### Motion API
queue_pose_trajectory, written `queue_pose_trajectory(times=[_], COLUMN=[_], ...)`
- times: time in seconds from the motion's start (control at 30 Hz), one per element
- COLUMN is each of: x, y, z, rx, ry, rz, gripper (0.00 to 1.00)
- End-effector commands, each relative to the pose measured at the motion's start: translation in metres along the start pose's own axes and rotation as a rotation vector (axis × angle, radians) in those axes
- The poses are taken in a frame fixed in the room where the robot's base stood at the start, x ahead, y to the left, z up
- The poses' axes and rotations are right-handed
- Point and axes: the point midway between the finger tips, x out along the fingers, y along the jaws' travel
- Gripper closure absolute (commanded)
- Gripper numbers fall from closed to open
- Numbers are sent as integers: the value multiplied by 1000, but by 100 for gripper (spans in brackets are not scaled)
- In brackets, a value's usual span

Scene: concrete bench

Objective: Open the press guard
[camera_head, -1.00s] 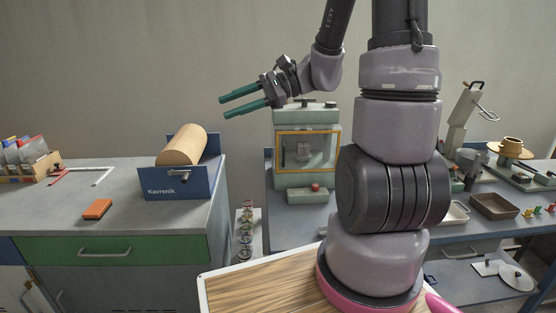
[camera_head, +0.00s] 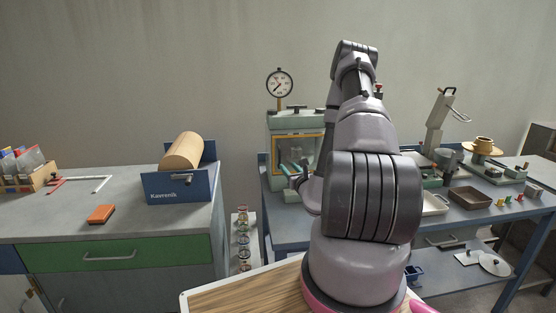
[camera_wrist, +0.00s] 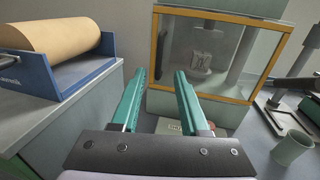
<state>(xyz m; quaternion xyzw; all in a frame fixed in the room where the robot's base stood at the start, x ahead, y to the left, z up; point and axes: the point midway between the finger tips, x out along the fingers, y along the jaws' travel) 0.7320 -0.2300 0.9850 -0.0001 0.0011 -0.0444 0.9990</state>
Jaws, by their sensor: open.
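The press (camera_head: 297,122) is a pale green machine at the left end of the blue bench, with a round dial gauge (camera_head: 280,84) above it. Its guard (camera_wrist: 205,55) is a clear panel in a yellow-orange frame, and it looks closed in the wrist view. A pale vertical bar (camera_wrist: 243,52) shows at the guard's right side. My gripper (camera_wrist: 156,76) has two teal fingers, apart with nothing between them, in front of the guard's lower left part. In the head view the gripper (camera_head: 292,170) overlaps the press front. My arm hides the press's right side there.
A blue holder with a tan roll (camera_head: 182,152) stands on the grey cabinet to the left. An orange block (camera_head: 101,214) lies there too. A grey-green cup (camera_wrist: 292,148) stands on the bench right of the press. A brown tray (camera_head: 470,198) lies farther right.

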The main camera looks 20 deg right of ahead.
Motion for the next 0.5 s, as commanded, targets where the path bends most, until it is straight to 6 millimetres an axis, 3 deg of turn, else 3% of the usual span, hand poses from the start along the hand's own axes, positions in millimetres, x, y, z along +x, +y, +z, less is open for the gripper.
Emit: queue_pose_trajectory(times=[0.5], x=[87], y=[2], z=[2], rx=[0], ry=[-4], rz=[4], gripper=[55])
